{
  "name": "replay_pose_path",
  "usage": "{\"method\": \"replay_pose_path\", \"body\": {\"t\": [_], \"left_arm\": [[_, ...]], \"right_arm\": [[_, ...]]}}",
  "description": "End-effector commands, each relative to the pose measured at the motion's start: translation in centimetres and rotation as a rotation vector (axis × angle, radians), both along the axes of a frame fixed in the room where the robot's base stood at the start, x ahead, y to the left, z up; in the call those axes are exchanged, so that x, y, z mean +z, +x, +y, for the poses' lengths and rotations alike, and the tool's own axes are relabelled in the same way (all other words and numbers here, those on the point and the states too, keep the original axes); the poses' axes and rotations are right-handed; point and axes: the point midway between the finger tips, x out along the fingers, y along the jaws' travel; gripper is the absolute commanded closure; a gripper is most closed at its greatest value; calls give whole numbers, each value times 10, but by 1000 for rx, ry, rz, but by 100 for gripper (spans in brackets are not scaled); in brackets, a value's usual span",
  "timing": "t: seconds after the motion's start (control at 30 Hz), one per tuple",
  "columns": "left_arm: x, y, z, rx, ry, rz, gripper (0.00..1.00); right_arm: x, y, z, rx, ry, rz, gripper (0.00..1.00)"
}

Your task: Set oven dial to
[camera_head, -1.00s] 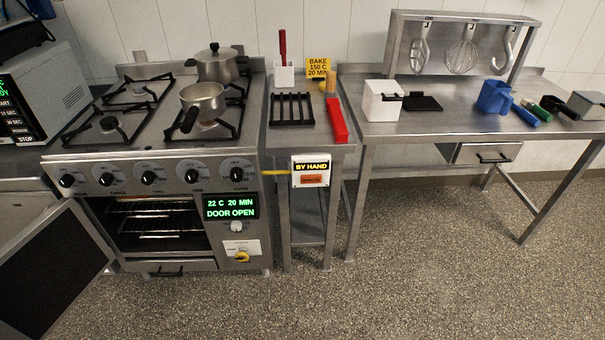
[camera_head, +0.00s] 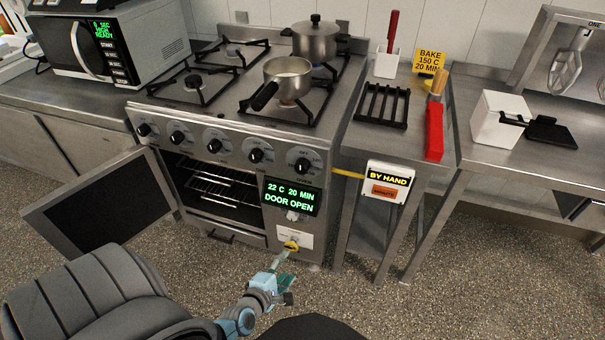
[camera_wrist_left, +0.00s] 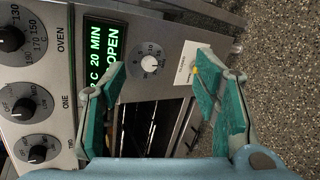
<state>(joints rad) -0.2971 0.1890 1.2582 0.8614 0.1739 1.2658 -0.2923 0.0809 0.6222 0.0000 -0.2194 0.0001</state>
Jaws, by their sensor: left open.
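The oven dial (camera_head: 302,164) is the rightmost black knob on the front panel of the stove (camera_head: 230,140). In the left wrist view the dial (camera_wrist_left: 12,38) is at the upper left, marked OVEN, with numbers such as 130, 150 and 170. The green display (camera_head: 291,197) reads 22 C, 20 MIN, DOOR OPEN. My left gripper (camera_head: 284,281) is open and empty, below and in front of the panel, apart from the dial. In the left wrist view its fingers (camera_wrist_left: 157,78) frame a small white dial (camera_wrist_left: 149,64). My right gripper is out of view.
The oven door (camera_head: 105,205) hangs open at left. A yellow sign (camera_head: 429,62) reads BAKE 150 C 20 MIN. A BY HAND box (camera_head: 387,182) sits right of the stove. Pots (camera_head: 315,42) stand on top.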

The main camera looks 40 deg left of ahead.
Motion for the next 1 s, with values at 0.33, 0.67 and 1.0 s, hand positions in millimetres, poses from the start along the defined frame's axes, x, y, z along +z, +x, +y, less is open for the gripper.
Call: {"method": "replay_pose_path", "body": {"t": [0.33,0.67,1.0], "left_arm": [[175,74,48,494,-1315,-773,45],[173,154,82,497,-1310,-774,45],[173,198,99,497,-1310,-769,45]], "right_arm": [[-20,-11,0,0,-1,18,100],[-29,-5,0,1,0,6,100],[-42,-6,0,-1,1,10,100]]}}
